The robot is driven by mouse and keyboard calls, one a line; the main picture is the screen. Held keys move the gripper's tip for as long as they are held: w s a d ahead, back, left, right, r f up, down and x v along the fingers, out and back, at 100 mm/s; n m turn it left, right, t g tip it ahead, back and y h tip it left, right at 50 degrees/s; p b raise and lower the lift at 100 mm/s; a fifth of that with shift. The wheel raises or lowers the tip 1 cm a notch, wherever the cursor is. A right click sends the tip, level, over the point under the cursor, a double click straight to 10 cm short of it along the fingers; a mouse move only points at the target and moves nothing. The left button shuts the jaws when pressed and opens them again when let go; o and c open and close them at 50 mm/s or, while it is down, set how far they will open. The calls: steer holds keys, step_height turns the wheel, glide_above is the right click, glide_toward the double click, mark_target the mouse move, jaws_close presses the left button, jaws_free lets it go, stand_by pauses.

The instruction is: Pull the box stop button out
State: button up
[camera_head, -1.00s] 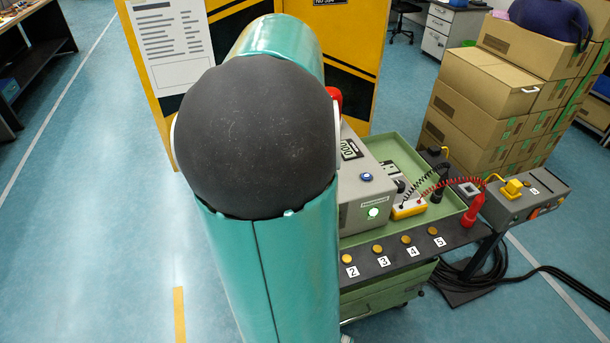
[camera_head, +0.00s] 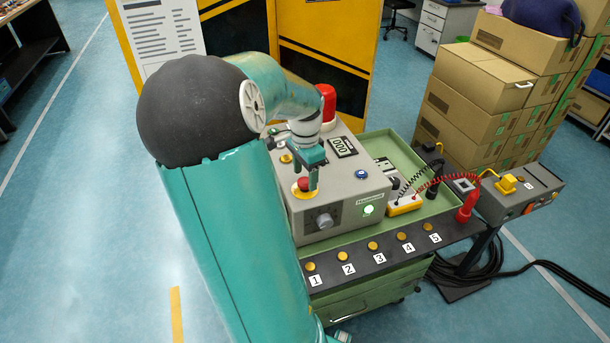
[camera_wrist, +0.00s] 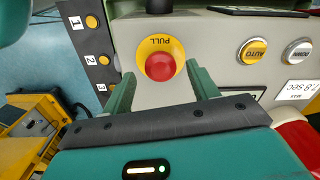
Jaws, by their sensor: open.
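The box stop button (camera_wrist: 160,67) is a red mushroom knob on a yellow disc marked PULL, on the grey control box. In the head view the red button (camera_head: 305,184) sits on the front left of the box (camera_head: 345,190). My gripper (camera_wrist: 162,85) is open in the wrist view, its two green fingers on either side just below the knob, not visibly touching it. In the head view my gripper (camera_head: 312,180) is right above the button and partly hides it.
A red beacon (camera_head: 327,100) stands on the back of the box. AUTO (camera_wrist: 253,50) and DOWN (camera_wrist: 297,51) buttons lie right of the knob. A multimeter (camera_head: 404,204) with leads lies in the green tray (camera_head: 430,207). Numbered brass studs line the front edge.

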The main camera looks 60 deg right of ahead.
mark_target(305, 181)
steer(key=shift+f, duration=0.55)
steer(key=shift+c, duration=0.5)
jaws_close()
steer(key=shift+r, duration=0.85)
steer(key=shift+o, duration=0.5)
jaws_free()
steer(key=shift+r, duration=0.1)
step_height(305, 181, up, 14)
steer(key=shift+f, duration=0.2)
